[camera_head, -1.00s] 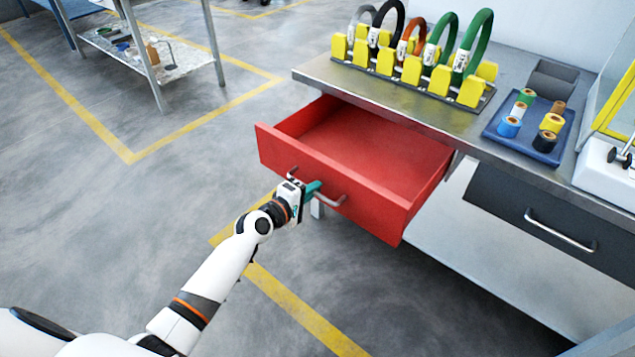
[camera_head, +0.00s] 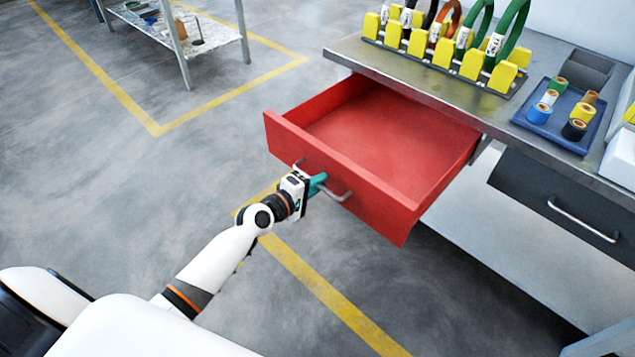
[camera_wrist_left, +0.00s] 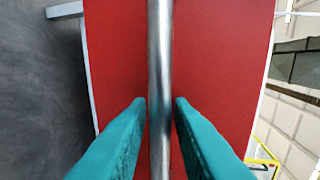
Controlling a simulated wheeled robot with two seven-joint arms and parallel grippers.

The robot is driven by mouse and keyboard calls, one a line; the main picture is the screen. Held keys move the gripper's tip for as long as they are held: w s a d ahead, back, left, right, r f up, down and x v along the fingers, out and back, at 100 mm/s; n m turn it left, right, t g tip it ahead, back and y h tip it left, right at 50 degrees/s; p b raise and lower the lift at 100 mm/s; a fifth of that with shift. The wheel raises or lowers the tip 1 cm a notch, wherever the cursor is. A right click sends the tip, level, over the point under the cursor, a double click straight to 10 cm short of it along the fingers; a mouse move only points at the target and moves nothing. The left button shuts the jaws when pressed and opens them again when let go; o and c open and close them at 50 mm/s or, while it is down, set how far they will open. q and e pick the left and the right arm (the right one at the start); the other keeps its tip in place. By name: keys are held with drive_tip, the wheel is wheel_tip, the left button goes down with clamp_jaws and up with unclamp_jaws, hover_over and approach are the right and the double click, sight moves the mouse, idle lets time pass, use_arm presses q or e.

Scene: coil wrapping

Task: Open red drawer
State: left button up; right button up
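The red drawer (camera_head: 385,135) is pulled well out from under the workbench, and its empty inside shows. Its metal bar handle (camera_head: 338,193) is on the front panel. My left gripper (camera_head: 318,184) is at this handle. In the left wrist view, the upright-looking handle (camera_wrist_left: 160,60) runs between the two teal fingers of my left gripper (camera_wrist_left: 160,108), which are closed in on both its sides. The red front panel (camera_wrist_left: 220,70) fills the view behind. My right gripper is not in view.
The workbench (camera_head: 490,115) carries a rack of coils in yellow holders (camera_head: 445,50) and a blue tray (camera_head: 535,122) with tape rolls. A dark closed drawer (camera_head: 560,205) is to the right. A shelf table (camera_head: 215,35) stands far left. The floor before the drawer is clear.

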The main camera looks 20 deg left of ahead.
use_arm(q)
drive_tip(key=shift+o, duration=0.6)
